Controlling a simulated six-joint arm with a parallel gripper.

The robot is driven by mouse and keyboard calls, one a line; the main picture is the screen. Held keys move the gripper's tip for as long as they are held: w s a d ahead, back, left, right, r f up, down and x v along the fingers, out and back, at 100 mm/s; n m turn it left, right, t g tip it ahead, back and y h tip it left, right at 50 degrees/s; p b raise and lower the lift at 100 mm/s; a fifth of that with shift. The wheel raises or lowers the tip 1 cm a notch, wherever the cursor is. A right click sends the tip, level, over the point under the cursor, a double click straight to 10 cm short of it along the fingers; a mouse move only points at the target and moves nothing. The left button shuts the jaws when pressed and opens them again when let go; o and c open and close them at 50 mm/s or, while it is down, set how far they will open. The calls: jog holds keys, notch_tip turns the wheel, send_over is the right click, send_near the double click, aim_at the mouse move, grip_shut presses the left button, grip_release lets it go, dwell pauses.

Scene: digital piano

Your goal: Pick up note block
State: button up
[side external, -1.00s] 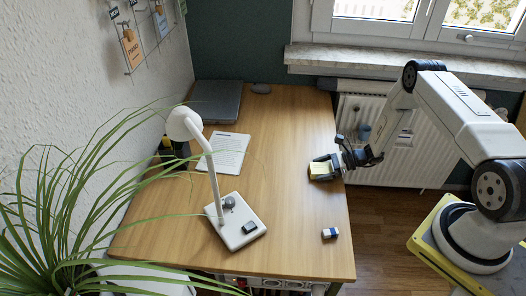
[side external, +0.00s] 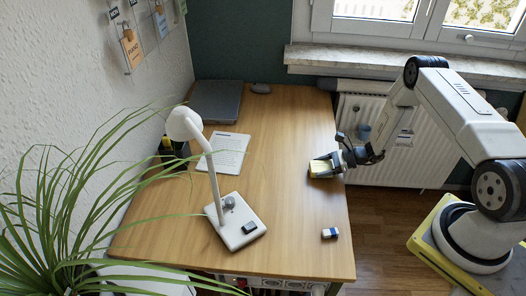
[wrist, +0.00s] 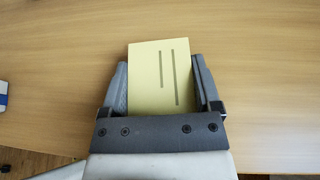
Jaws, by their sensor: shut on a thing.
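The note block (wrist: 152,70) is a pale yellow pad with two dark lines on its top face. It sits between the two dark fingers of my gripper (wrist: 160,85) in the wrist view, turned slightly, with its near end hidden at the gripper's palm. In the side view the note block (side external: 321,168) shows at the right part of the desk, with my gripper (side external: 325,166) closed around it. The gap between the block and the desk is too small to judge.
The wooden desk (side external: 275,185) is mostly clear around the gripper. A blue and white eraser (side external: 330,233) lies nearer the front. A white desk lamp (side external: 238,222), a printed sheet (side external: 226,150) and a grey laptop (side external: 216,101) are to the left. A radiator (side external: 400,150) stands beyond the right edge.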

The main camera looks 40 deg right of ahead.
jog(key=shift+r, duration=0.45)
jog(key=s+a+r, duration=0.3)
jog(key=s+r, duration=0.8)
jog(key=s, duration=0.2)
jog(key=shift+s+a+r, duration=0.15)
jog(key=shift+s, duration=0.15)
jog(key=shift+w+a, duration=0.1)
